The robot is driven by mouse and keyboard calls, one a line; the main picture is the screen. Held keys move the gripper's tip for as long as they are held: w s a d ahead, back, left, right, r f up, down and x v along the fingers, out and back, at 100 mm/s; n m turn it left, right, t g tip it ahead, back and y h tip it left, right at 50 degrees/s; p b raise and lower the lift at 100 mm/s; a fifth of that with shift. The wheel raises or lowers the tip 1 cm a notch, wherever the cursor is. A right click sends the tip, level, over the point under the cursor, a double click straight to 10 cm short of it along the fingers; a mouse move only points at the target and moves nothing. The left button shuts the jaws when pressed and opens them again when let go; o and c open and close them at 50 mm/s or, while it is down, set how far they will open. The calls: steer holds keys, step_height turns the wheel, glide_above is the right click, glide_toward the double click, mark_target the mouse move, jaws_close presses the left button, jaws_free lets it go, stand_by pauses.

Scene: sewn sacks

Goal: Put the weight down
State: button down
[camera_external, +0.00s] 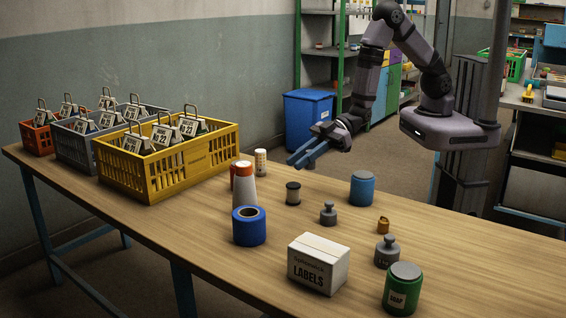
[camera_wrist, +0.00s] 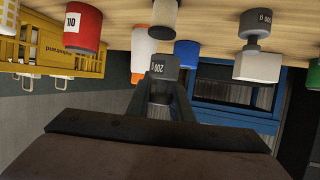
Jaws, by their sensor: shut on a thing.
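My gripper (camera_external: 303,157), with its blue fingers, is out over the back part of the table, above its surface. In the wrist view the two fingers (camera_wrist: 160,100) are shut on a small grey weight (camera_wrist: 164,66) marked 200. The held weight cannot be made out in the external view. Two other grey knobbed weights stand upright on the table: a smaller one (camera_external: 328,215) near the middle and a larger one (camera_external: 386,253) toward the right front. A small brass-coloured weight (camera_external: 383,225) stands near them.
A yellow crate (camera_external: 208,160) of tagged sacks stands at the left of the wooden table (camera_external: 180,235). A white-and-orange bottle (camera_external: 244,188), blue roll (camera_external: 249,228), dark spool (camera_external: 293,194), blue can (camera_external: 362,188), labels box (camera_external: 318,264) and green can (camera_external: 402,289) stand around the middle and right.

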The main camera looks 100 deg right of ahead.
steer(key=w+a+r+n+g+y, duration=0.1)
steer(key=w+a+r+n+y, duration=0.15)
steer(key=a, duration=1.05)
steer(key=w+a+r+n+g+y, duration=0.15)
steer(key=a+r, duration=0.25)
steer(key=a, duration=0.9)
steer(key=w+a+r+n+g+y, duration=0.1)
steer(key=a+r+n+g, duration=0.15)
steer(key=a, duration=1.05)
steer(key=b, duration=0.2)
glide_above(313, 256)
steer(key=shift+m, duration=0.35)
step_height(313, 256, down, 5)
steer(key=shift+f, duration=0.1)
steer(key=shift+t, duration=0.3)
steer(key=shift+f, duration=2.4)
steer(key=shift+f, duration=0.1)
steer(key=c, duration=1.6)
jaws_free()
steer(key=shift+f, duration=0.1)
steer(key=shift+r, duration=0.2)
